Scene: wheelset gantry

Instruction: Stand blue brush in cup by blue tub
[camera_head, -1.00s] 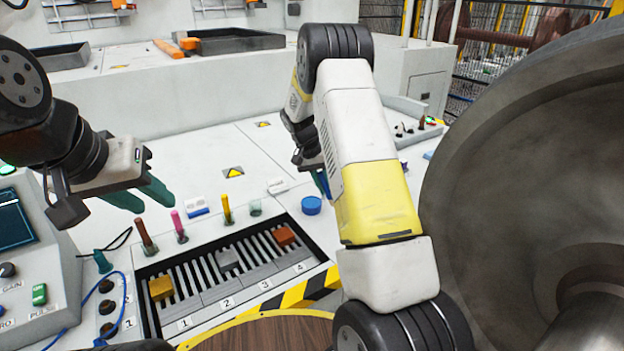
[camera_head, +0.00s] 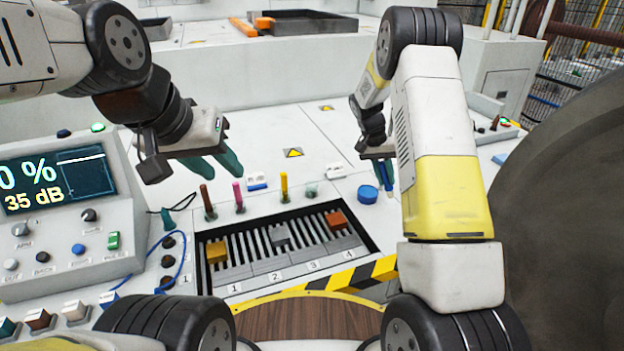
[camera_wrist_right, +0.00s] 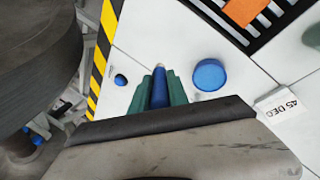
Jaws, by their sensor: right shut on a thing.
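My right gripper (camera_head: 384,168) is shut on the blue brush, whose tip (camera_head: 389,193) shows below the fingers; in the right wrist view the blue brush (camera_wrist_right: 160,88) sits between the green fingers. The blue tub (camera_head: 368,194) is just left of this gripper and also shows in the right wrist view (camera_wrist_right: 208,75). The small clear greenish cup (camera_head: 311,191) stands left of the blue tub and looks empty. My left gripper (camera_head: 215,165) is empty above the bench, its green fingers apart. The brush's lower end is partly hidden by the fingers.
Holders with a brown brush (camera_head: 206,199), a pink brush (camera_head: 238,196) and a yellow brush (camera_head: 284,186) stand left of the cup. A slotted tray (camera_head: 262,270) with coloured blocks lies in front. A control box (camera_head: 80,215) is at left, a large grey wheel (camera_head: 560,200) at right.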

